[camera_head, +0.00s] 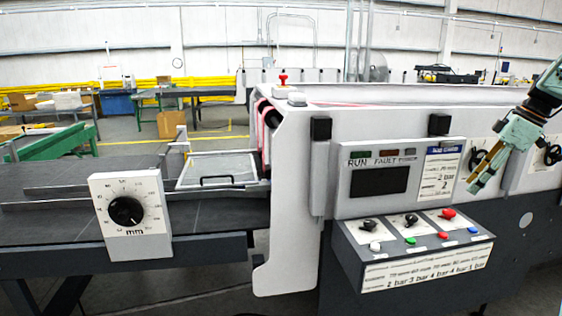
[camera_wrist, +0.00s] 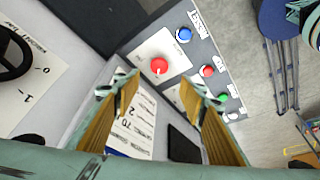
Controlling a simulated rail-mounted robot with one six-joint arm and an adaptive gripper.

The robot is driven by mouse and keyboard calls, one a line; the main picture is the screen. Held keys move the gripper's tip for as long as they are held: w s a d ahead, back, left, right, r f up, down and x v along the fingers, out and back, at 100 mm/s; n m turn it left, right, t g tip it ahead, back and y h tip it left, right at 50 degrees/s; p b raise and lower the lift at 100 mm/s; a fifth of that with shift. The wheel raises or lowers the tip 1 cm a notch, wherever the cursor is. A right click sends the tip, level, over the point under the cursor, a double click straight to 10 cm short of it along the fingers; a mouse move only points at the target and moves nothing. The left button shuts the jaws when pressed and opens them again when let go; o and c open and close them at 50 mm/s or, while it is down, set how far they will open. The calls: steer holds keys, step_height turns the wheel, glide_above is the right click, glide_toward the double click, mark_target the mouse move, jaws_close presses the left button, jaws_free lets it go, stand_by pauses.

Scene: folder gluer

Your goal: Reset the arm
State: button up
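My gripper (camera_head: 478,180) hangs at the right in the head view, with its tan fingers pointing down and left. It is in front of the white machine housing (camera_head: 300,205), just right of the display panel and its placard (camera_head: 441,170). In the wrist view, the two fingers of my gripper (camera_wrist: 158,92) stand apart with nothing between them, so it is open and empty. Beyond the fingertips are the red knob (camera_wrist: 159,66) and the blue button (camera_wrist: 184,34) of the control box. My arm (camera_head: 543,92) comes in from the right edge.
The control box (camera_head: 415,250) with knobs and coloured buttons juts out below the display (camera_head: 379,181). Handwheels (camera_head: 553,154) sit on the housing beside my gripper. A dial marked mm (camera_head: 126,211) stands at the left by the dark feed table (camera_head: 220,213). A red button (camera_head: 283,78) tops the housing.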

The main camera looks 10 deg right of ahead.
steer(key=s+a+r+m+h, duration=0.15)
steer(key=s+a+r, duration=0.3)
steer(key=a, duration=0.75)
steer(key=s+a+r+m, duration=0.2)
steer(key=s+a+r, duration=0.3)
steer(key=a, duration=0.6)
steer(key=s+a+r+m+h, duration=0.1)
steer(key=s+a+r+m, duration=0.15)
steer(key=s+a, duration=0.7)
steer(key=s+a+m, duration=0.1)
steer(key=s+a, duration=1.1)
steer(key=a, duration=0.1)
steer(key=s+a+f+m, duration=0.1)
steer(key=s+a+f, duration=0.1)
steer(key=s, duration=0.6)
steer(key=s+a+f+m+t, duration=0.1)
steer(key=s+a+f+m, duration=0.1)
steer(key=s+f, duration=0.3)
steer(key=shift+s+a+f+h, duration=0.15)
steer(key=shift+s+a+h, duration=0.4)
steer(key=shift+s, duration=0.9)
